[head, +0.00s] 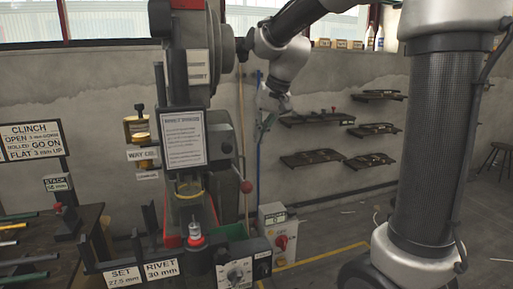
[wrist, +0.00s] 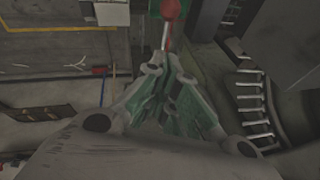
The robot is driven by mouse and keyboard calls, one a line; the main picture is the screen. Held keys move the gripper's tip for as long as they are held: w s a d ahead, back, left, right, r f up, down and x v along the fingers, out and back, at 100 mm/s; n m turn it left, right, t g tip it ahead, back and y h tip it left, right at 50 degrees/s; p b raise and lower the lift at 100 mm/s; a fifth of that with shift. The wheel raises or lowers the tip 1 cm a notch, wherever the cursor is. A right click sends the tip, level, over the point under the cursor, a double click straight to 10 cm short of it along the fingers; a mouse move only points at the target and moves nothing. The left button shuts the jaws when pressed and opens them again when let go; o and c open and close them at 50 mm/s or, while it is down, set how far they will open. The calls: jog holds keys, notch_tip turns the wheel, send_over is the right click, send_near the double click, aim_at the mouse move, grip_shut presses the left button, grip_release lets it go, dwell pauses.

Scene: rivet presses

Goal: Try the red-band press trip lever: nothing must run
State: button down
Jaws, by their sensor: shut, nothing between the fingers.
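The press (head: 187,75) stands left of centre in the head view, with a red band at its top. A lever with a red ball knob (head: 246,186) sticks out from its right side. My gripper (head: 264,124) hangs from my arm behind and right of the press, above the knob's height. In the wrist view my gripper's fingers (wrist: 163,62) are together and empty. A red knob on a thin rod (wrist: 169,10) shows just beyond the fingertips there; contact cannot be told. A grey box with a red rotary switch (head: 281,242) stands beside the press.
A sign board (head: 183,138) hangs on the press front. A bench with coloured rods (head: 30,245) is at left. Wall shelves (head: 312,157) hold dark parts at right. A row of metal bars (wrist: 252,105) shows in the wrist view. The floor at right looks mostly clear.

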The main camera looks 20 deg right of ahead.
send_near(239, 175)
jog(key=f, duration=0.1)
jog(key=shift+s+a+f, duration=0.1)
jog(key=shift+s+f, duration=0.6)
jog(key=shift+f, duration=0.2)
jog(key=shift+s+a+f, duration=0.1)
jog(key=shift+s+f, duration=0.6)
jog(key=shift+f, duration=0.15)
notch_tip(239, 175, down, 8)
jog(key=s, duration=0.1)
